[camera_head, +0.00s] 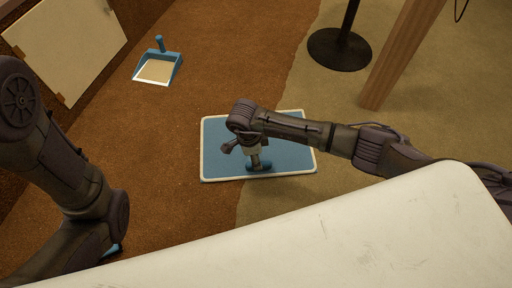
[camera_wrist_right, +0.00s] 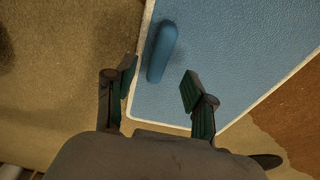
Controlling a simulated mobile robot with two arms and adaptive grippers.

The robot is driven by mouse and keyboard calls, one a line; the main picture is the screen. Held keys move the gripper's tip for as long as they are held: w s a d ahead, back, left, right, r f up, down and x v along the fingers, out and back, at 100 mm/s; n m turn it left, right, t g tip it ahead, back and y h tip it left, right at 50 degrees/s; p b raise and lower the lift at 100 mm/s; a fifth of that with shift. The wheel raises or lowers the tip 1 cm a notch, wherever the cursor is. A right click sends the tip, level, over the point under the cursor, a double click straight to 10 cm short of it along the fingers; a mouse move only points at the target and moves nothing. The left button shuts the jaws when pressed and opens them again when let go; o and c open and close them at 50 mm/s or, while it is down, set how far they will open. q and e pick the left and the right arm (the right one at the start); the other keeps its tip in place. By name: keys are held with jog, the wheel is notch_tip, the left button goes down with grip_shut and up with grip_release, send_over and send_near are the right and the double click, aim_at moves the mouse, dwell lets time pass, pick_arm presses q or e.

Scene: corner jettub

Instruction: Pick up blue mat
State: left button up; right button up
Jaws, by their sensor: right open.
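The blue mat (camera_head: 218,150) has a white rim and lies flat on the floor in the middle of the head view. It fills much of the right wrist view (camera_wrist_right: 245,45). A rounded blue bar (camera_wrist_right: 161,50) stands out on the mat near its edge; whether it is part of the mat I cannot tell. My right gripper (camera_wrist_right: 158,78) is open, its two fingers apart on either side of the bar's near end, without visible contact. In the head view my right arm hides part of the mat.
A blue dustpan (camera_head: 158,67) lies on the brown floor behind the mat. A round black stand base (camera_head: 339,49) and a wooden post (camera_head: 403,52) stand at the back right. A pale panel (camera_head: 68,42) is at upper left. Floor left of the mat is clear.

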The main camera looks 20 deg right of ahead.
jog(key=shift+s+d+f+b, duration=0.1)
jog(key=shift+d+f+b, duration=0.1)
jog(key=shift+f+b, duration=1.15)
jog(key=shift+d+f+b, duration=0.15)
jog(key=shift+f+b, duration=1.1)
jog(key=shift+f, duration=0.15)
jog(key=shift+r, duration=0.1)
jog(key=shift+c, duration=0.3)
grip_shut()
